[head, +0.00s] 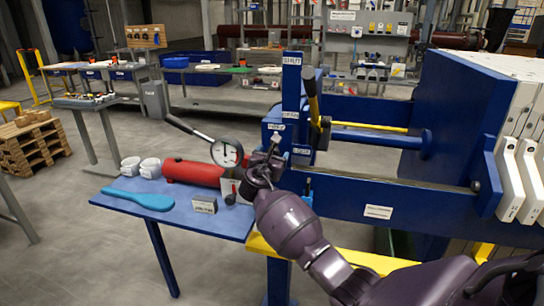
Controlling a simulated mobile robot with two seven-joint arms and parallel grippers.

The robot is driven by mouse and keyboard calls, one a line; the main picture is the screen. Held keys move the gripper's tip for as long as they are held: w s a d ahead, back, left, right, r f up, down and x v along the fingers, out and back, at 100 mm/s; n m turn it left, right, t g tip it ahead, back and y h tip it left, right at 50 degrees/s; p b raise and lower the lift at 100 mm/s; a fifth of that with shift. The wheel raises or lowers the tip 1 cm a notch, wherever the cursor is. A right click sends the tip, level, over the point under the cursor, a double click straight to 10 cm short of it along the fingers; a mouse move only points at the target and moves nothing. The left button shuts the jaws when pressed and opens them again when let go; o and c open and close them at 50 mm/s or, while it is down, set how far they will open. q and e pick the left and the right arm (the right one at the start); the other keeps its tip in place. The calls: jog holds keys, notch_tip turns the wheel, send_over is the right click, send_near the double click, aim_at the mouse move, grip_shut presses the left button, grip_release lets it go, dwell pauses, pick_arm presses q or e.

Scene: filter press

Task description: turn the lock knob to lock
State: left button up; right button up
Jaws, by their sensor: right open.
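My right gripper (266,158) is in front of the blue post (291,95), at the right end of the small blue table. It is open, and I see nothing between its fingers. The post carries several small white labels, too small to read surely. I cannot make out the lock knob for certain; the gripper and wrist cover part of the area around the post's lower labels. A yellow and dark lever (312,97) stands upright just right of the post. My left gripper is not in view.
The blue table (130,206) holds a red cylinder (192,172), a light-blue paddle (138,199), white gloves (150,167) and a small labelled block (204,205). The blue press frame (400,197) with white plates (507,180) fills the right. The floor at left is partly free.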

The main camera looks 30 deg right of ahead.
jog(key=c, duration=0.9)
